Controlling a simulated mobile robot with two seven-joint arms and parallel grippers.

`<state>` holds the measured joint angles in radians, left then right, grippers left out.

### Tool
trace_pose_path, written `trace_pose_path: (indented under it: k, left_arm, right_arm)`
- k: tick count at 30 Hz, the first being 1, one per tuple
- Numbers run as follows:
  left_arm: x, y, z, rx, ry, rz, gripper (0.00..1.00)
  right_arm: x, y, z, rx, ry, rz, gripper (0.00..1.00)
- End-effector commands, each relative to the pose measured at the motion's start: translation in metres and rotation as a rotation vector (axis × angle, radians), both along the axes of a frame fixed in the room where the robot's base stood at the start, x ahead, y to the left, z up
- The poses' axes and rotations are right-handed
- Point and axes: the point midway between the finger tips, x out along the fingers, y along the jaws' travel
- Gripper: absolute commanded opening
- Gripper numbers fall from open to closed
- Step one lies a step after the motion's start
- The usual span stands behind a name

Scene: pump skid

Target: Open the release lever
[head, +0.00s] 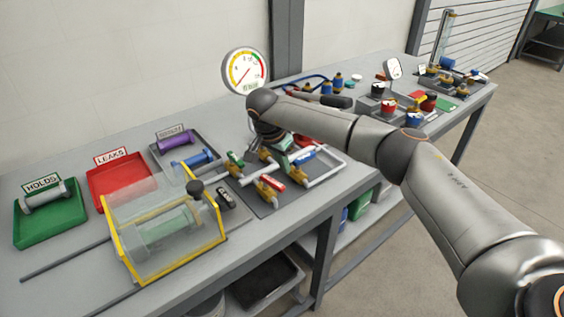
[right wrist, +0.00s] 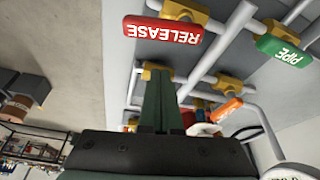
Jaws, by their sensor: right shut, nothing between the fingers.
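The red release lever (right wrist: 163,30) is in the right wrist view at the top, its RELEASE label upside down, mounted on a brass valve (right wrist: 184,11). In the head view the red lever (head: 272,178) lies on the pipe panel at the bench middle. My right gripper (right wrist: 164,85) is shut and empty, its fingertips near another brass valve, apart from the release lever. In the head view my right wrist hangs over the back of the panel and hides part of it; the fingers are hard to make out. My left gripper is not in view.
A green PIPE lever (right wrist: 285,50) is beside the release lever; it also shows in the head view (head: 235,158). An orange lever (right wrist: 227,110) and white pipes are close to the fingers. A yellow-framed clear guard (head: 165,232) stands left of the panel. A round gauge (head: 245,70) stands behind.

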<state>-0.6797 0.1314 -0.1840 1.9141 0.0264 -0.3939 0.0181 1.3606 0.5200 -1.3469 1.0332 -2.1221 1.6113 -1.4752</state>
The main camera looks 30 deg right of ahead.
Motion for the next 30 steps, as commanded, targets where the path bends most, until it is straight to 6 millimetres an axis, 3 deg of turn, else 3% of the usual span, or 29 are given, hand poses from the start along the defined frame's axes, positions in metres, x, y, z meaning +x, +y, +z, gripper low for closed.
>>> trace_pose_path:
  k: [9, 13, 19, 30]
  left_arm:
    - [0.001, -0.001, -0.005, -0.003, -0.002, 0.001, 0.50]
    - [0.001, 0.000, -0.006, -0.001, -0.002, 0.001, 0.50]
    - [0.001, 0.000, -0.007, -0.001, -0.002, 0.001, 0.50]
    - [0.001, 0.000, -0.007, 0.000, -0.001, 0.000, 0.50]
  right_arm:
    - [-0.007, 0.020, 0.062, 0.001, -0.005, 0.002, 0.00]
    - [-0.010, 0.026, 0.081, 0.000, -0.004, 0.002, 0.00]
    - [-0.012, 0.030, 0.094, 0.000, -0.001, 0.000, 0.00]
    - [-0.012, 0.030, 0.094, 0.000, -0.001, 0.000, 0.00]
